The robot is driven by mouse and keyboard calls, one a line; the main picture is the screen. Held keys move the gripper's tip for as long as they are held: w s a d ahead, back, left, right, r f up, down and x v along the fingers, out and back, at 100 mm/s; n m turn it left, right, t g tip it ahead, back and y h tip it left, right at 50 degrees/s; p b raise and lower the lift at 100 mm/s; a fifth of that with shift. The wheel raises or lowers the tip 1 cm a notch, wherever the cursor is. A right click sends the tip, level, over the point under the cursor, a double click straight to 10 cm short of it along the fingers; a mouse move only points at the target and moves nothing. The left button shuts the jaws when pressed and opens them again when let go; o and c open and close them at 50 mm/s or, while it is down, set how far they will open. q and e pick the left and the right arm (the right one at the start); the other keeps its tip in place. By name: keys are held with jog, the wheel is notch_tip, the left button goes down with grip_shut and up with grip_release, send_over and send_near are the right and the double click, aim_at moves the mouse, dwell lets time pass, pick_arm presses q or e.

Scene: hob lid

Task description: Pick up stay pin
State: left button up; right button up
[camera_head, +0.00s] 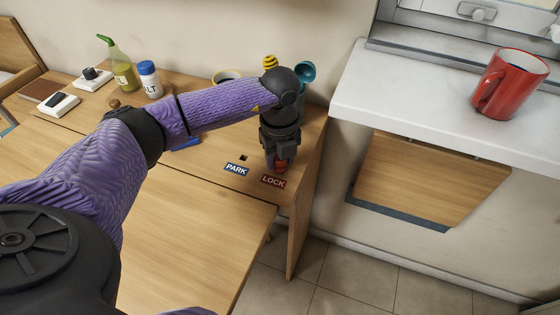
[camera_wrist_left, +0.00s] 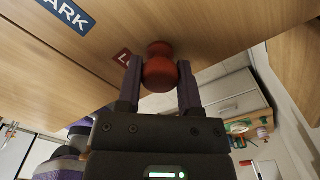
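The stay pin looks like a red knob (camera_wrist_left: 159,72) with a narrower waist and a rounded head. It stands at the LOCK label (camera_head: 273,181) near the right end of the desk. My left gripper (camera_head: 279,158) points down over it, and the knob also shows below the fingers in the head view (camera_head: 281,167). In the left wrist view the two fingers (camera_wrist_left: 160,66) flank the knob closely and appear to touch both sides. The knob's lower end is hidden. My right gripper is not in view.
A dark square hole (camera_head: 243,158) lies by the PARK label (camera_head: 236,170), left of the pin. A yellow-striped object (camera_head: 270,62) and a teal cup (camera_head: 305,72) stand behind my wrist. A red mug (camera_head: 508,84) stands on the white counter (camera_head: 420,108) at right.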

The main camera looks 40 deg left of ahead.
pick_arm(q)
jog(key=c, duration=0.4)
grip_shut()
notch_tip(320, 180, up, 9)
jog(key=p, duration=0.4)
jog(key=shift+r, duration=0.55)
